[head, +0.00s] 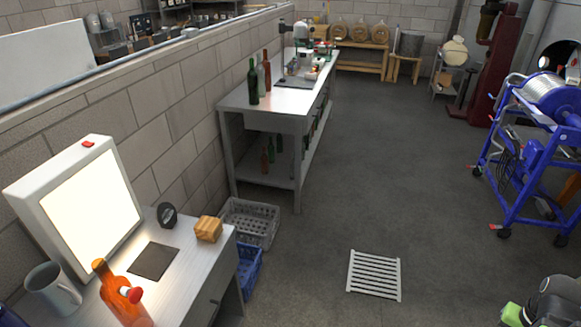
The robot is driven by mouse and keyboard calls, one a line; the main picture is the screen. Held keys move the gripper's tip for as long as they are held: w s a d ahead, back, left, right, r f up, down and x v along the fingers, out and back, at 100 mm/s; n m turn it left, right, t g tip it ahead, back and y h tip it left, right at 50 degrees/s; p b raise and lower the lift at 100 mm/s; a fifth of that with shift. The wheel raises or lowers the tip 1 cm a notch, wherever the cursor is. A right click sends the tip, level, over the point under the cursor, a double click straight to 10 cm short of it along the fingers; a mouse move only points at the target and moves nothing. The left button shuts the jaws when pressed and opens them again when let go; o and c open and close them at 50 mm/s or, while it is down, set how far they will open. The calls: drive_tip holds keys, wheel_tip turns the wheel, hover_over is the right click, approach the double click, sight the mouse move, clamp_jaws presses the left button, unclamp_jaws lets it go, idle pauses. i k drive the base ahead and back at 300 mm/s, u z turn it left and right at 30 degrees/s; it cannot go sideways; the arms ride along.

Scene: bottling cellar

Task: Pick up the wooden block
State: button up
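The wooden block (208,229) is a small light-brown block with visible grain. It sits on the pale table (205,262) at lower left, near the table's far right corner. Nothing touches it from above. A flat dark square (153,261) lies to its left, and a small round black item (167,215) stands behind that. Grey and lime-green parts are cut off at the lower right corner, and I cannot tell for sure what they are. No gripper fingers can be made out, and nothing of a gripper is near the block.
A lit white panel (88,210), a grey mug (52,290) and an orange bottle (122,295) share the table. Grey (262,210) and blue (247,272) crates stand on the floor beside it. A white slatted grate (374,276) lies on the open floor. A blue cart (520,190) stands right.

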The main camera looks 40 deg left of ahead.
sight(208, 229)
drive_tip(key=u, duration=0.3)
drive_tip(key=i, duration=1.7)
drive_tip(key=u, duration=1.6)
drive_tip(key=k, duration=0.15)
drive_tip(key=u, duration=3.15)
drive_tip(key=k, duration=0.55)
drive_tip(key=z, duration=0.2)
drive_tip(key=i, duration=0.55)
drive_tip(key=u, duration=0.1)
